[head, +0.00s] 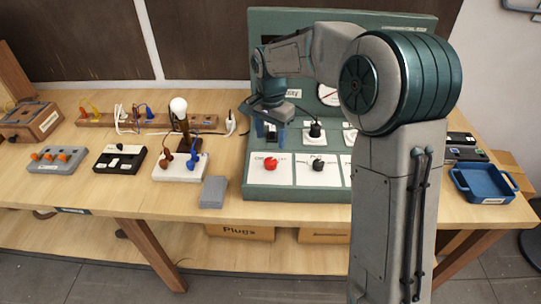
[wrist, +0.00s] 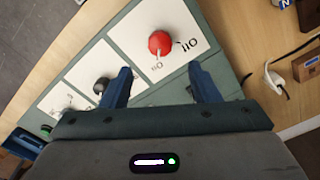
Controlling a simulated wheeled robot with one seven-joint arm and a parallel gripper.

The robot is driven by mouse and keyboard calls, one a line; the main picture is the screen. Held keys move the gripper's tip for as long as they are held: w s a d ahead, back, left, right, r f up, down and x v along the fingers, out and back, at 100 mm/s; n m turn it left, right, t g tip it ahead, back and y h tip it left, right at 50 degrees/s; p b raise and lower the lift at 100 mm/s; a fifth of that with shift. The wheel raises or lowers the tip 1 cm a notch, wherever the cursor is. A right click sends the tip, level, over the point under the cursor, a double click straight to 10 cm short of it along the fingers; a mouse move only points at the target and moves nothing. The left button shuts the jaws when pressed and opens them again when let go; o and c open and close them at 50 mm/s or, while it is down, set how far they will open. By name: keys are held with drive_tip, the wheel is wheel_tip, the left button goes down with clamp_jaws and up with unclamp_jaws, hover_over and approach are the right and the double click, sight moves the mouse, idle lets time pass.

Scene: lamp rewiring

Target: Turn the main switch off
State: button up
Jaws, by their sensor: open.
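A red knob (head: 271,164) sits on a white plate at the front left of the green panel (head: 257,192). In the wrist view, the red knob (wrist: 160,43) lies ahead of my fingers, with "Off" printed to its right and a smaller mark, seemingly "On", below it. A pale pointer at the knob's lower edge faces that smaller mark. My gripper (wrist: 160,72) is open and empty, with its blue fingers apart. In the head view, my gripper (head: 270,132) hangs above the panel, behind the red knob and not touching it.
A black knob (head: 318,164) sits right of the red one, and another black knob (head: 315,130) stands behind it. A grey block (head: 213,192) lies left of the panel. A lamp with a white bulb (head: 178,107) stands further left. A blue tray (head: 482,183) is at the right.

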sight(271, 160)
wheel_tip(271, 160, down, 9)
drive_tip(key=shift+r+p, duration=0.1)
drive_tip(key=shift+p, duration=0.45)
drive_tip(key=c, duration=1)
